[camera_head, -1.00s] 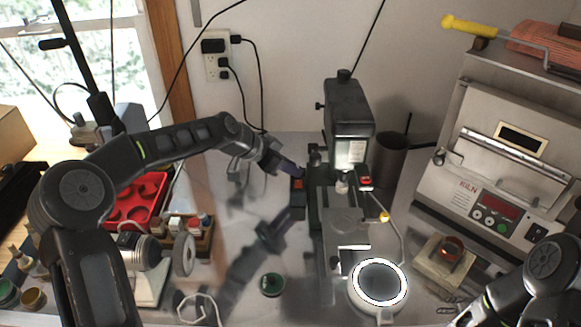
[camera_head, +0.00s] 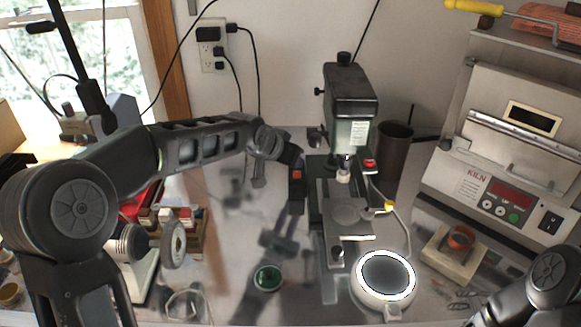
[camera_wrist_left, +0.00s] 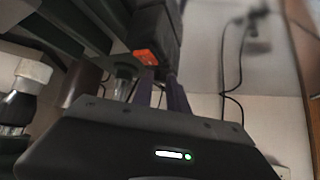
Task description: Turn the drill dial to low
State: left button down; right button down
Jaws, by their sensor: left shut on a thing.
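The dark drill press (camera_head: 350,105) stands upright at the centre of the bench in the head view. A small dark switch box with a red switch (camera_head: 297,174) sits at its left side. The same box, with an orange-red switch (camera_wrist_left: 147,57), shows large in the left wrist view. My left gripper (camera_wrist_left: 165,88) has its two purple fingers up against the near face of this box. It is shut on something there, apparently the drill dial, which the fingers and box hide. In the head view its fingertips are hard to make out. My right gripper is out of view.
A ring-lit round magnifier (camera_head: 386,276) stands in front of the drill. A dark cup (camera_head: 394,147) is behind it at right. The kiln (camera_head: 505,170) fills the right side. A green-topped round tin (camera_head: 267,278) lies on the bench at front.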

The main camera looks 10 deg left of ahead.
pick_arm(q)
jog(key=shift+d+n+y+b, duration=0.15)
jog(key=shift+n+y+b, duration=0.35)
jog(key=shift+n+b, duration=0.35)
jog(key=c, duration=1.6)
grip_release()
jog(key=d+b+v, duration=0.1)
jog(key=v, duration=0.6)
jog(key=shift+s+a+r, duration=0.15)
jog(key=shift+s+a, duration=0.25)
jog(key=shift+a, duration=0.15)
